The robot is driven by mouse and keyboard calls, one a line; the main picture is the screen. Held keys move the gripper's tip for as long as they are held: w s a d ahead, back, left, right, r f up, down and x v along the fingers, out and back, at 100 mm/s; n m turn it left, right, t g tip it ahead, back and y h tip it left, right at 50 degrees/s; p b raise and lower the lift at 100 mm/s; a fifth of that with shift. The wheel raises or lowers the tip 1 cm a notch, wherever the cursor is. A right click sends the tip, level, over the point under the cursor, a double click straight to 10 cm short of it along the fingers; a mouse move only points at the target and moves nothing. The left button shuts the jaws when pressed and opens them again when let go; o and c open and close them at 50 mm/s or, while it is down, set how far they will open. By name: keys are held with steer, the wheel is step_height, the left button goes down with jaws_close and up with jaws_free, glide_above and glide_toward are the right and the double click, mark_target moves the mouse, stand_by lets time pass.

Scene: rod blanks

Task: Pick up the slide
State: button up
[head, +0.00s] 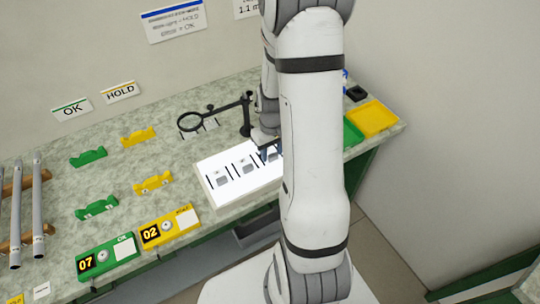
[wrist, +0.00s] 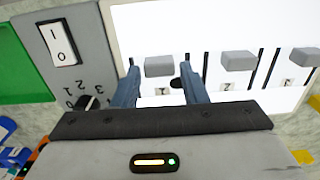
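A lit white panel (head: 207,171) lies on the bench and also fills the upper part of the wrist view (wrist: 210,20). On it are numbered places with dark lines and small grey blocks; one grey block (wrist: 159,66) is by the number 1, another (wrist: 238,60) by the number 2, a third (wrist: 304,57) at the right. I cannot tell a clear slide apart from these. My gripper (wrist: 160,68) has its two blue fingers apart above the panel, around the place numbered 1. I see nothing held; contact is unclear. In the head view my arm partly hides the gripper and panel.
A black magnifier (head: 190,122) on a stand is behind the panel. A grey switch box (wrist: 65,45) adjoins the panel. Yellow (head: 373,118) and green (head: 353,133) trays stand at the right. Green and yellow holders, counters and grey rods (head: 15,215) are at the left.

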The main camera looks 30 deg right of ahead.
steer(key=c, duration=0.7)
